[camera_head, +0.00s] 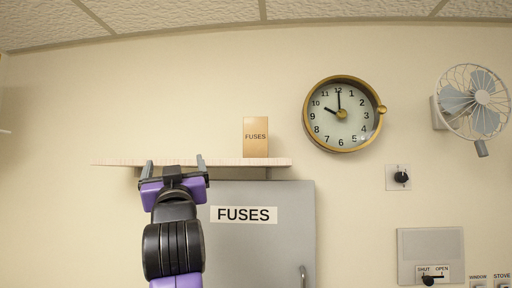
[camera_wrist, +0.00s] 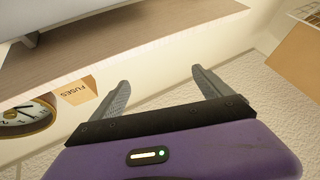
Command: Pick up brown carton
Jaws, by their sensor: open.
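The brown carton (camera_head: 256,137), labelled FUSES, stands upright near the right end of a wall shelf (camera_head: 225,162). In the wrist view the picture is upside down, and the carton (camera_wrist: 77,90) shows at the left, beyond the shelf edge and outside the fingers. My gripper (camera_head: 174,163) is in front of the left part of the shelf, at about its height, to the left of the carton. Its two fingers (camera_wrist: 160,80) are spread with nothing between them.
A grey cabinet (camera_head: 262,235), also marked FUSES, is below the shelf. A round clock (camera_head: 342,114) hangs right of the carton, and a fan (camera_head: 475,102) further right. A tan panel or box (camera_wrist: 298,58), partly cut off, shows at the wrist view's right edge.

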